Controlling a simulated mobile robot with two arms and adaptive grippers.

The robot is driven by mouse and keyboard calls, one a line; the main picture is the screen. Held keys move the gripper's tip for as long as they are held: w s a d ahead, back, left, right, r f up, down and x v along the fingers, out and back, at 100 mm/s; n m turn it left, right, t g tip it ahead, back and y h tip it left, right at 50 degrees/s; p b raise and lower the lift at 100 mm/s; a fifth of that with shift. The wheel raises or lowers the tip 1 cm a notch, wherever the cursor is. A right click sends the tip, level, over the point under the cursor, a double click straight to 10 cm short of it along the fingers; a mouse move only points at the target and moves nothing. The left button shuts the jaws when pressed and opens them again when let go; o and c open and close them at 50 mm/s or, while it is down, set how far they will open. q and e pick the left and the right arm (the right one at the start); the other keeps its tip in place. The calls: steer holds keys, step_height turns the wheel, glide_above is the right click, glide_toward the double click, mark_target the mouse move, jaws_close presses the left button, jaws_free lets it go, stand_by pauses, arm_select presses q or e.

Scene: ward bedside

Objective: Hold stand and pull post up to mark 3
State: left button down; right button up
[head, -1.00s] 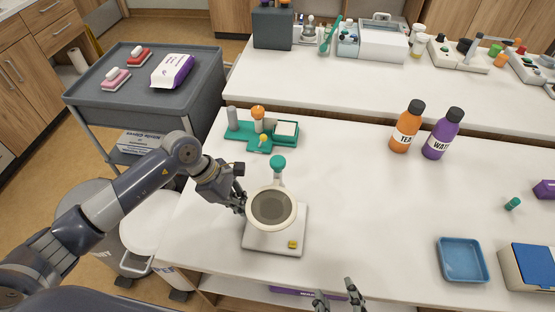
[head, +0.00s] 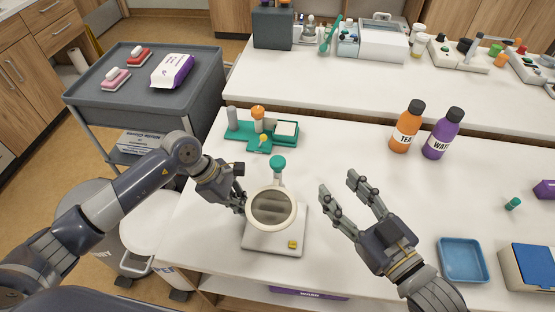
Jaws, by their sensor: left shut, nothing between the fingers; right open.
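The stand has a white square base (head: 262,240) with a yellow patch at its front right. A round framed disc (head: 271,208) stands over the base, and a post with a teal knob (head: 277,163) rises behind it. Marks on the post are too small to read or hidden. My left gripper (head: 241,207) is shut and empty, at the left side of the disc; whether it touches the stand I cannot tell. My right gripper (head: 338,190) is open and empty, to the right of the stand and apart from it, fingers pointing up and left in the picture.
A teal tray (head: 238,138) with small items lies behind the stand. An orange bottle (head: 406,128) and a purple bottle (head: 442,135) stand at the back right. A blue tray (head: 462,262) and a blue-and-white box (head: 530,268) are at front right. The table's middle is clear.

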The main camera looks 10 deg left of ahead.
steer(key=g+y, duration=0.1)
steer(key=y, duration=0.1)
glide_toward(282, 167)
steer(key=shift+n, duration=0.3)
steer(key=x, duration=1.1)
steer(key=shift+w+a, duration=0.2)
jaws_close()
